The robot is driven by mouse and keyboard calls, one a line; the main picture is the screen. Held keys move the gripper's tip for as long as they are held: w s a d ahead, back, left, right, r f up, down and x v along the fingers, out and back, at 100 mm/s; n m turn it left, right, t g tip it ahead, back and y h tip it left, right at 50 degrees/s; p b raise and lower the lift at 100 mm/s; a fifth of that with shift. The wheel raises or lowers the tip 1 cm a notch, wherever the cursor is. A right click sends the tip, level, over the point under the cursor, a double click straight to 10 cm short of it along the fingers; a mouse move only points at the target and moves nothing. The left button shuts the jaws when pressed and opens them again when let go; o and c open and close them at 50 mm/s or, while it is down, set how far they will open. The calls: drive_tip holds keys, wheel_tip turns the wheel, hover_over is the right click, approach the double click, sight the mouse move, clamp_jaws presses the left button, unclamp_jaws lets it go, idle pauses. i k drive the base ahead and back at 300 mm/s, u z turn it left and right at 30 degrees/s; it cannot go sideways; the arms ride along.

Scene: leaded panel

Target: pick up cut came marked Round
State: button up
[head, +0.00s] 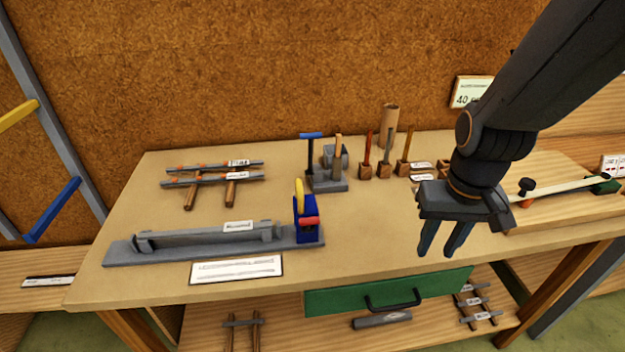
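Two grey came strips (190,180) with small white labels lie across two wooden sticks at the back left of the bench. Their labels are too small to read, so I cannot tell which strip is marked Round. More short grey labelled pieces (473,301) rest on sticks on the lower shelf at the right. A long grey bar with a white label (238,227) lies in a grey fixture at the front left. My gripper (438,252) hangs over the right part of the bench, fingers down and apart, with nothing between them. It is well right of the back-left strips.
A blue clamp-like tool (306,226) stands at the fixture's right end. A blue-handled tool (311,155) and several wooden-handled tools stand at the back. A green drawer (345,298) is under the front edge. The bench middle (365,215) is clear.

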sight(238, 225)
drive_tip(key=u, duration=1.55)
drive_tip(key=i, duration=0.3)
drive_tip(key=u, duration=0.65)
